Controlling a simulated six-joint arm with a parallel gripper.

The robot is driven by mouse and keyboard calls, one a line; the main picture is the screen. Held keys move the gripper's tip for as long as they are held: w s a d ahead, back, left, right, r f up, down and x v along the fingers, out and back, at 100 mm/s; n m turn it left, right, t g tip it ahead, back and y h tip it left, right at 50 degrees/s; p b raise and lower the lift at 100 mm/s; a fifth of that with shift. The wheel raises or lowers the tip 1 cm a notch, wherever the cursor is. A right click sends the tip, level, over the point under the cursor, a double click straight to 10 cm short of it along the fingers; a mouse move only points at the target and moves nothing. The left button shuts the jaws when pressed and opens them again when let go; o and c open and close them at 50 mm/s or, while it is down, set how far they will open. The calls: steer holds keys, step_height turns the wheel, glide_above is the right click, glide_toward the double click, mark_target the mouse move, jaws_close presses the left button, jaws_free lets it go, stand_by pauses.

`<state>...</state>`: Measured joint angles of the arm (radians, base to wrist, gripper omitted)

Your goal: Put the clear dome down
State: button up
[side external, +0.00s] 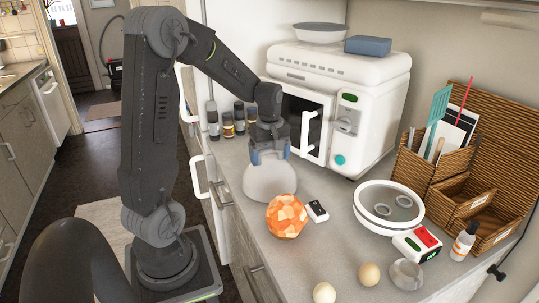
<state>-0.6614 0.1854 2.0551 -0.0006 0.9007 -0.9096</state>
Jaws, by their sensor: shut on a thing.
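The clear dome (270,183) is a pale, see-through dome near the front left of the grey counter, below my gripper. My gripper (270,157) points straight down and is shut on the top of the dome. The dome looks upright. Its lower edge is at or very near the counter top; I cannot tell whether it touches. The fingers hide the very top of the dome.
An orange patterned ball (286,216) sits close in front of the dome, with a small black-and-white box (317,211) beside it. A white microwave (352,128) stands behind. Several jars (239,119) stand back left. A round white dish (360,222) is at right.

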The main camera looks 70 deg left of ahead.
steer(key=shift+f, duration=0.15)
steer(key=o, duration=0.7)
steer(key=shift+o, duration=0.2)
step_height(320, 180, up, 12)
steer(key=shift+d+r, duration=0.1)
steer(key=s+d+m+t, duration=0.2)
steer(key=s+d+m, duration=0.3)
steer(key=d+m, duration=0.4)
steer(key=s+d+m+t, duration=0.3)
steer(key=s+d+m, duration=0.2)
steer(key=d+m, duration=0.4)
steer(key=d, duration=0.4)
steer(key=shift+s+d+f+t, duration=0.3)
steer(key=shift+s+d+f, duration=0.05)
steer(key=shift+f, duration=0.05)
